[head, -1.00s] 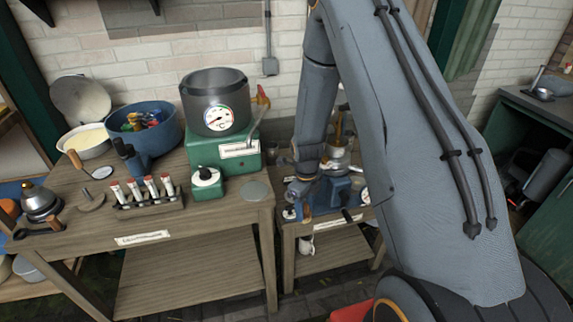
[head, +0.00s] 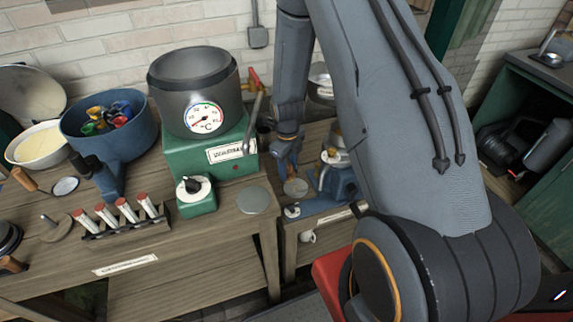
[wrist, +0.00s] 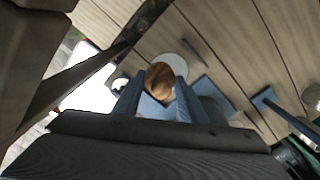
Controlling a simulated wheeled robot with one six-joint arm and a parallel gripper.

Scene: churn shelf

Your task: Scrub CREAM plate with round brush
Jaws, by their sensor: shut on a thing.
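My gripper (head: 290,163) is pointing down over the small right-hand bench in the head view. In the wrist view its two blue-grey fingers (wrist: 157,93) are shut on a round brown wooden piece (wrist: 160,76), which looks like the handle of the round brush. A pale disc (head: 295,187) shows just below my gripper in the head view, and a pale disc (wrist: 174,61) shows behind the wooden piece in the wrist view. Another grey disc (head: 254,200) lies flat on the left bench's right end. I cannot read which plate is CREAM, nor tell whether the brush touches a disc.
The left bench (head: 165,254) holds a green heater (head: 185,158) with a steel pot (head: 190,90), a blue pan (head: 128,142) and a rack (head: 127,229) of red-capped tubes. A blue device (head: 340,183) stands close right of my gripper. A dark-topped counter is at far right.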

